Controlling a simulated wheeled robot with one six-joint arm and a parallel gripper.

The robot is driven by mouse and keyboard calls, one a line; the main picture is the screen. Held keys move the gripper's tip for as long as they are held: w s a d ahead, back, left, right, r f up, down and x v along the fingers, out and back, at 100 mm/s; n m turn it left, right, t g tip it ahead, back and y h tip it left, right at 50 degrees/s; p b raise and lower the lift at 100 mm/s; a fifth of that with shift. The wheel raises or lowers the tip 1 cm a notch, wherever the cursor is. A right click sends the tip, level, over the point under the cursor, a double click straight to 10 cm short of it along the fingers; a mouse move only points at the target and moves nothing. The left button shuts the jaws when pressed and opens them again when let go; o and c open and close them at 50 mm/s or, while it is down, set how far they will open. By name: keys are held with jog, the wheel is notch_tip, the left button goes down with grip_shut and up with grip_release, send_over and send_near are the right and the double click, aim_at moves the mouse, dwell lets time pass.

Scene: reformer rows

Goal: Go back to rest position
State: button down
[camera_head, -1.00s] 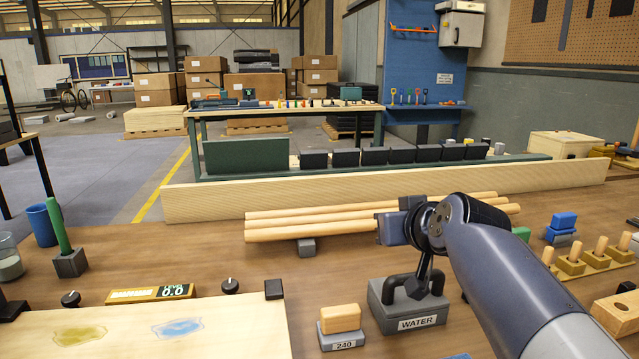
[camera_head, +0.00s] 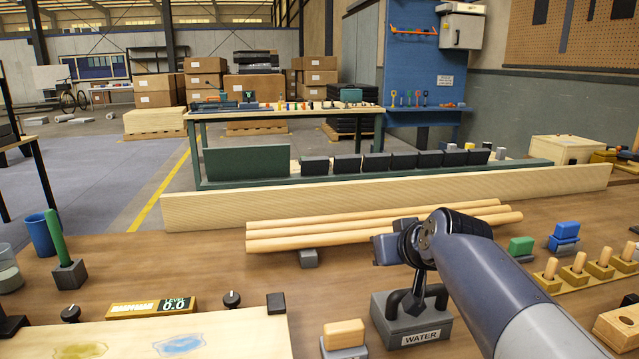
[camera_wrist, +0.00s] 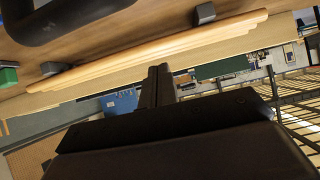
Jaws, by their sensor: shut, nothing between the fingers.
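My gripper shows in the wrist view (camera_wrist: 158,70) with its dark fingers together and nothing between them. In the head view my arm comes in from the lower right. Its wrist is over the grey block labelled WATER (camera_head: 412,331), in front of the wooden rods. The block's dark arched handle (camera_head: 392,303) stands below the wrist, and a dark narrow part of my arm end overlaps it. I cannot tell whether they touch.
Wooden rods (camera_head: 330,232) lie on grey supports behind the block. A wooden block on a grey base (camera_head: 344,333) stands to its left. A green block (camera_head: 521,245) and peg stands (camera_head: 600,268) are to the right. A low wooden board (camera_head: 350,201) edges the table.

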jog(key=w+a+f+g+h+p, duration=0.2)
jog(key=w+g+p, duration=0.7)
jog(key=p, duration=1.5)
jog(key=shift+w+f+g+p, duration=0.25)
jog(key=shift+f+g+p, duration=0.15)
jog(key=shift+g, duration=0.2)
jog(key=shift+f, duration=0.1)
jog(key=shift+d, duration=0.1)
